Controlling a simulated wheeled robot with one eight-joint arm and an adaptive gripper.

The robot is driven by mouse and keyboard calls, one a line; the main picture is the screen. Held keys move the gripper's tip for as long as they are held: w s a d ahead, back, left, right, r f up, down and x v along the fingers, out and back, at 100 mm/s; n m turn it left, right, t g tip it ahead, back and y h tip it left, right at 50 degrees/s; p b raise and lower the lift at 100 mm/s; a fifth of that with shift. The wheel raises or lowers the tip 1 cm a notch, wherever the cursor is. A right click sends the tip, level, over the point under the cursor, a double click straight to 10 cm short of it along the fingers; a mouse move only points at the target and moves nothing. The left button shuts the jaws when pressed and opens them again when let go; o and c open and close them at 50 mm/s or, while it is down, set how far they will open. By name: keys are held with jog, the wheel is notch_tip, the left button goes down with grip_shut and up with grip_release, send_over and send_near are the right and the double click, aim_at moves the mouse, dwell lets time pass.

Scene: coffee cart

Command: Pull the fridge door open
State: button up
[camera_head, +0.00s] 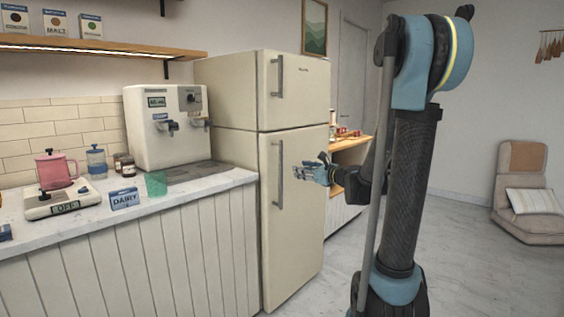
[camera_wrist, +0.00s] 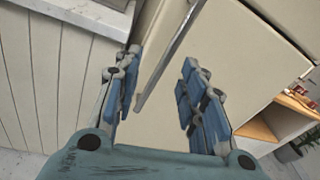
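The cream fridge has a small upper door (camera_head: 293,90) and a tall lower door (camera_head: 300,225), both shut. The lower door has a long upright metal handle (camera_head: 280,180) on its left side; the upper door has a shorter one (camera_head: 280,76). My gripper (camera_head: 300,172) is in front of the lower door, just right of the long handle. In the wrist view my gripper (camera_wrist: 161,58) is open, with blue-padded fingers apart. The handle (camera_wrist: 172,50) shows between them, closer to the left finger. I cannot tell whether it is within their reach.
A counter (camera_head: 215,179) with a drink dispenser (camera_head: 165,125) and a pink jug (camera_head: 56,170) stands left of the fridge. A wooden shelf unit (camera_head: 350,155) is to its right. Floor at the right is clear up to a low chair (camera_head: 530,200).

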jog(key=w+a+m, duration=0.1)
jog(key=w+a, duration=0.4)
jog(key=w, duration=0.3)
jog(key=w+a+m+t, duration=0.1)
jog(key=w+a+m, duration=0.1)
jog(key=w+a, duration=0.3)
jog(key=w, duration=0.3)
jog(key=shift+a+r, duration=0.3)
jog(key=shift+r, duration=0.1)
jog(key=shift+w, duration=0.1)
